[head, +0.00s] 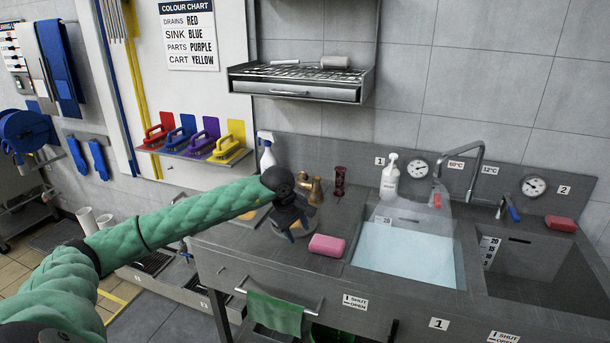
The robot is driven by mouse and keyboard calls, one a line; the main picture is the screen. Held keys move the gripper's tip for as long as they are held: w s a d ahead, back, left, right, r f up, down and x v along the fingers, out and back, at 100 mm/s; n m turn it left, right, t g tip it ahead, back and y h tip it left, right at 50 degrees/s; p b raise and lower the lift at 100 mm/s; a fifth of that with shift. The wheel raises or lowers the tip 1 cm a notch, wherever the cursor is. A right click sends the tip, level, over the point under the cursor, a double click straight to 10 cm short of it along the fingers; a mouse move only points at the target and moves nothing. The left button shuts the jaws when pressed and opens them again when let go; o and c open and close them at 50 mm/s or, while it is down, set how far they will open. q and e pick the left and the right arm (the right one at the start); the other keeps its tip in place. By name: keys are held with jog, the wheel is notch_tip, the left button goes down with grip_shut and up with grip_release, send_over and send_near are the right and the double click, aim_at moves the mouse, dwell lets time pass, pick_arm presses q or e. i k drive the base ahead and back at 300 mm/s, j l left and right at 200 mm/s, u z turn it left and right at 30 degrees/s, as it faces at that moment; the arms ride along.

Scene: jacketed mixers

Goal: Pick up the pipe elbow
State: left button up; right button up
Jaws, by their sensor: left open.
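A brass-coloured fitting that looks like the pipe elbow (316,190) stands on the steel counter, left of the sink. My left gripper (297,222) reaches in from the left on the green-sleeved arm. It is open, points down over the counter, and is just in front of the fitting, covering part of it. I cannot tell whether they touch. A round grey dish-like thing (283,229) lies partly hidden under the gripper. My right gripper is not in view.
A dark red fitting (340,181) stands right of the brass one. A spray bottle (267,152) stands behind, left. The water-filled left sink (405,258) and a white bottle (390,177) are to the right. A wire rack (300,72) hangs above.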

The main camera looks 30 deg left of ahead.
aim_at(302, 182)
jog(key=i+j, duration=1.15)
